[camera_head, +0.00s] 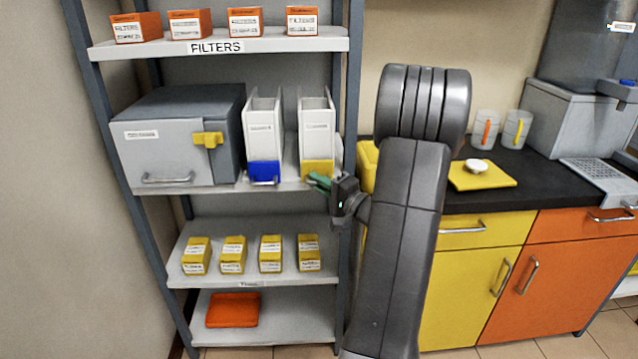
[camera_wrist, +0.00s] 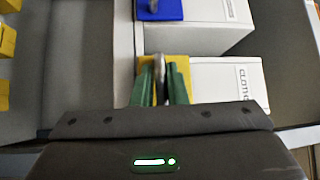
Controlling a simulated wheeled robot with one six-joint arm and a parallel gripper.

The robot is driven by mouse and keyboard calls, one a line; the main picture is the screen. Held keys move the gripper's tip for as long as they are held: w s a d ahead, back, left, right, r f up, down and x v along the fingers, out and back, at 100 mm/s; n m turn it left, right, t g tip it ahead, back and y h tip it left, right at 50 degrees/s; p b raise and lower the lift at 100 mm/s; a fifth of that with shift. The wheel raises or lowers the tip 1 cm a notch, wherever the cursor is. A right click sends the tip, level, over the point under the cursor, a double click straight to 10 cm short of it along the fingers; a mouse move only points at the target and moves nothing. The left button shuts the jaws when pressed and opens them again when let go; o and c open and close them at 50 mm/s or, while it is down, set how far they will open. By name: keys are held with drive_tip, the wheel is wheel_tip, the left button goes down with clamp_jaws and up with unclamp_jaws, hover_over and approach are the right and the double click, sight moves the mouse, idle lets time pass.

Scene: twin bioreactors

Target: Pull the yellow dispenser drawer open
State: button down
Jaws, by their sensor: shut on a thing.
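The yellow dispenser drawer (camera_head: 316,168) is at the foot of the right white dispenser (camera_head: 317,125) on the middle shelf. My gripper (camera_head: 318,181) is in front of it, with green fingers. In the wrist view the yellow drawer (camera_wrist: 178,62) shows just beyond the fingertips, and my gripper (camera_wrist: 161,78) is shut on its grey handle (camera_wrist: 159,66). The drawer looks closed or nearly so; how far out it is cannot be told. Part of its front is hidden by the fingers.
The blue-drawer dispenser (camera_head: 264,172) stands just left. A grey box unit (camera_head: 165,150) is further left. The shelf's right post (camera_head: 352,80) is close to my arm. Yellow boxes (camera_head: 233,255) stand on the shelf below. A black counter (camera_head: 540,180) is to the right.

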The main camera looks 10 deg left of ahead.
drive_tip(key=s+d+b, duration=0.3)
drive_tip(key=s+b, duration=0.2)
drive_tip(key=s, duration=0.5)
drive_tip(key=shift+s+r, duration=0.15)
drive_tip(key=shift+s, duration=0.05)
drive_tip(key=c, duration=1.8)
unclamp_jaws()
drive_tip(key=shift+o, duration=0.2)
drive_tip(key=v, duration=1.4)
drive_tip(key=shift+w+a, duration=0.1)
drive_tip(key=x, duration=1.3)
drive_tip(key=shift+a, duration=0.35)
